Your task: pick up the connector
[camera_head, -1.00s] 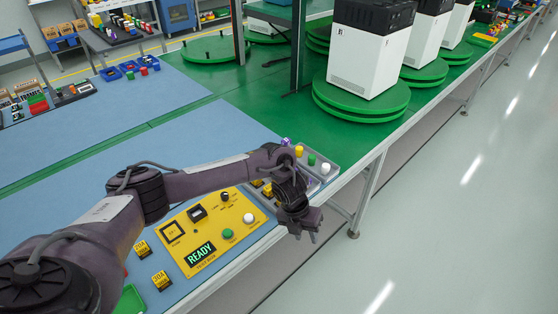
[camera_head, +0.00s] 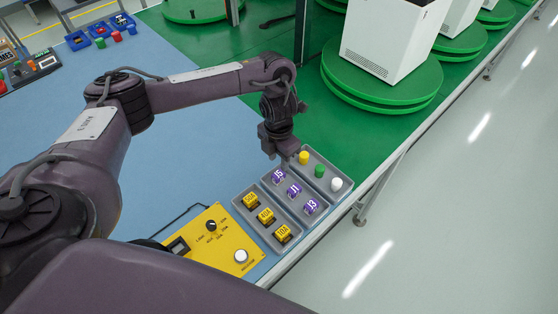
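Three purple connectors stand in the middle row of a grey tray: J5 (camera_head: 279,177), J1 (camera_head: 293,190) and J3 (camera_head: 311,207). My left gripper (camera_head: 280,159) points down just above and behind the J5 end of that row, close to J5 and the yellow cap. Its fingers look apart, with nothing seen between them. It seems to be above the tray, not touching a connector. My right gripper is not in view.
The grey tray (camera_head: 328,213) also holds yellow fuses (camera_head: 265,215) in its left row and yellow, green and white caps (camera_head: 319,171) in its right row. A yellow panel (camera_head: 205,235) lies left of it. A white cabinet (camera_head: 385,40) stands on a green turntable (camera_head: 380,85) behind.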

